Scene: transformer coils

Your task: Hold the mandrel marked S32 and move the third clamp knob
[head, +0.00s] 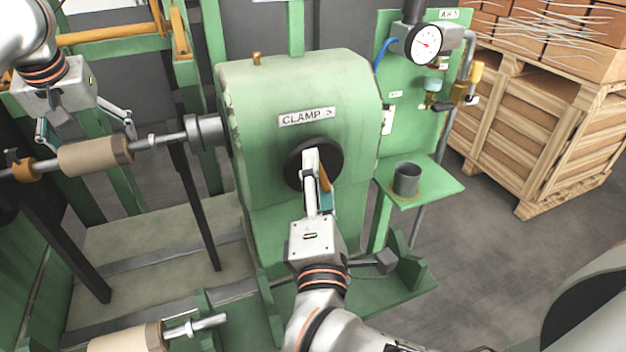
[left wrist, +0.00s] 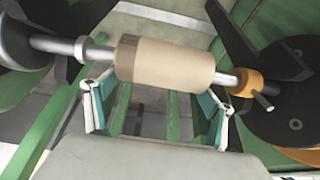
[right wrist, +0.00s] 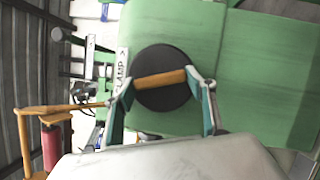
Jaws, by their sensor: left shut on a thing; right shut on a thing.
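A mandrel (head: 95,156) with a tan sleeve lies level on a steel shaft at the left of the green clamp housing. It also shows in the left wrist view (left wrist: 165,62); no S32 mark is readable. My left gripper (head: 86,130) is shut on it, one finger near each end of the sleeve. The clamp knob (head: 294,172) is a black disc with an orange-brown bar across it, below the CLAMP label (head: 306,117). My right gripper (right wrist: 168,92) is shut on the knob's bar (right wrist: 160,79), which is nearly level in the right wrist view.
A second tan roll (head: 125,338) lies at the lower left. A pressure gauge (head: 423,44) and a grey cup (head: 406,179) on a green shelf stand right of the green housing (head: 250,90). A wooden crate (head: 510,120) stands behind.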

